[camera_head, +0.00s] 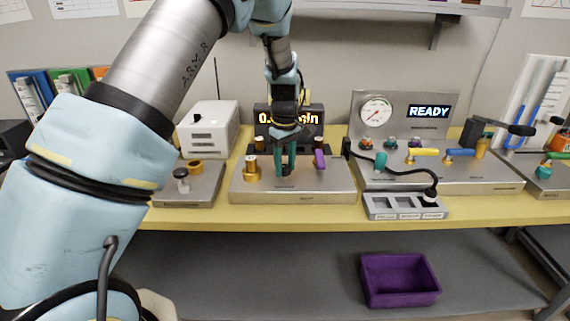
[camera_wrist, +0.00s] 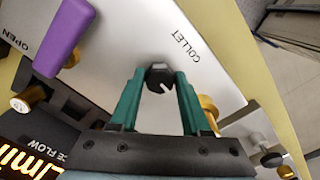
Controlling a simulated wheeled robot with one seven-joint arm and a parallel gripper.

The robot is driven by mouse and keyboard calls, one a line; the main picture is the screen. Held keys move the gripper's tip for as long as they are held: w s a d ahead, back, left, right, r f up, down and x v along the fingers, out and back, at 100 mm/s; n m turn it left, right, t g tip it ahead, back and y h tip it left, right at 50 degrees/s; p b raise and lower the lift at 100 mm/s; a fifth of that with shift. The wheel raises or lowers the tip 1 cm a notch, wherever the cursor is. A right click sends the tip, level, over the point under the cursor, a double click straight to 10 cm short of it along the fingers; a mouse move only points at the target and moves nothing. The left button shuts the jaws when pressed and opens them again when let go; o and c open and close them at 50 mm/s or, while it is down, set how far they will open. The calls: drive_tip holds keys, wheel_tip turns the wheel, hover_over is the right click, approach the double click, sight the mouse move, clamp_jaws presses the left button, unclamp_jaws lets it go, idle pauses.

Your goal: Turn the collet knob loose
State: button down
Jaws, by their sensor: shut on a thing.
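The collet knob (camera_wrist: 160,76) is a small dark knob with a pale mark on its face, on the silver plate (camera_wrist: 125,40) beside the printed word COLLET. My gripper (camera_head: 286,168) is over the middle steel unit, pointing down, its teal fingers either side of the knob. In the wrist view my gripper (camera_wrist: 161,80) is shut on the knob with one fingertip on each side. In the head view the knob is mostly hidden between the fingers.
A purple lever (camera_head: 319,159) stands close right of my gripper, near the word OPEN in the wrist view. A brass post (camera_head: 251,170) stands close left. A lit display (camera_head: 290,117) is behind. A purple bin (camera_head: 399,280) sits on the lower shelf.

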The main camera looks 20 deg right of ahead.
sight(285, 167)
drive_tip(key=shift+n, duration=0.3)
drive_tip(key=shift+c, duration=1.8)
unclamp_jaws()
drive_tip(key=shift+r, duration=0.1)
wheel_tip(285, 167, up, 11)
drive_tip(key=b, duration=0.2)
drive_tip(key=shift+f, duration=0.2)
